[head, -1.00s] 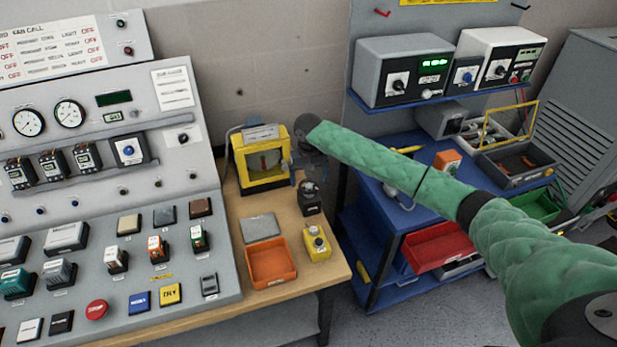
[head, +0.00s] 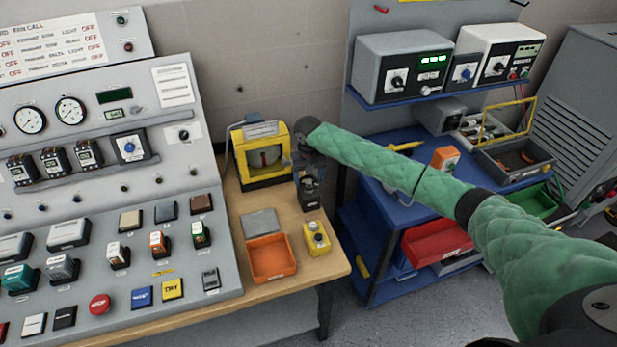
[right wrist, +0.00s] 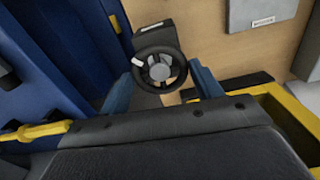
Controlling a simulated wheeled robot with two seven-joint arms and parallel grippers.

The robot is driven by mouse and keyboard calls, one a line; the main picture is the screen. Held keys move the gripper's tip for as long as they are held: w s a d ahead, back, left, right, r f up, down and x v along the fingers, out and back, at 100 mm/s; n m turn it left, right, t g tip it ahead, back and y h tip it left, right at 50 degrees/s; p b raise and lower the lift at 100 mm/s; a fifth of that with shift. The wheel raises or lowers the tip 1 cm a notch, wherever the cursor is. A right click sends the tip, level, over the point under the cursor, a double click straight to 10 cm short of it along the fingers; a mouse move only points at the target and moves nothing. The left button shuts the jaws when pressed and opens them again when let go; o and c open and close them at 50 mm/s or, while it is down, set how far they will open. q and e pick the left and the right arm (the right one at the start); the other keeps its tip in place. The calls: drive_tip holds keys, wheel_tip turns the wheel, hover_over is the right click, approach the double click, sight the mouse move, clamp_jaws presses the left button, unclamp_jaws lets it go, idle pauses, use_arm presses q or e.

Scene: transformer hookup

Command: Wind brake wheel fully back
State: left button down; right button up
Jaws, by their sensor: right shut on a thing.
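The brake wheel (right wrist: 159,69) is a small black handwheel with spokes, a pale hub and a white mark on its rim. It sits on a dark stand (head: 311,194) at the right side of the wooden bench. My right gripper (head: 306,168) reaches it from above, and its arm hides part of the area behind. In the right wrist view the blue fingers (right wrist: 162,80) lie on either side of the wheel, shut on its rim. The exact finger contact is hard to see. My left gripper is not in view.
A yellow-framed box (head: 262,157) stands close to the left of the wheel. A grey plate (head: 260,222), an orange tray (head: 271,258) and a yellow button box (head: 316,238) lie in front. A blue trolley (head: 385,255) stands right of the bench.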

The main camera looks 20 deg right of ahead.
drive_tip(key=shift+n, duration=0.3)
drive_tip(key=shift+r, duration=0.1)
drive_tip(key=n+p, duration=0.1)
drive_tip(key=n, duration=0.2)
drive_tip(key=shift+n, duration=0.3)
drive_tip(key=n, duration=0.4)
drive_tip(key=shift+n, duration=0.3)
drive_tip(key=n, duration=0.4)
drive_tip(key=shift+w, duration=0.1)
drive_tip(key=n, duration=0.3)
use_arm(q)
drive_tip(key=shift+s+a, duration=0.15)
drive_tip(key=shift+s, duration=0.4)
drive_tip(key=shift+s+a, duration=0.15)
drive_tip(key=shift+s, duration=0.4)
use_arm(e)
drive_tip(key=shift+n, duration=0.8)
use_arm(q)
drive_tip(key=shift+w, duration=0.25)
use_arm(e)
drive_tip(key=shift+n, duration=0.3)
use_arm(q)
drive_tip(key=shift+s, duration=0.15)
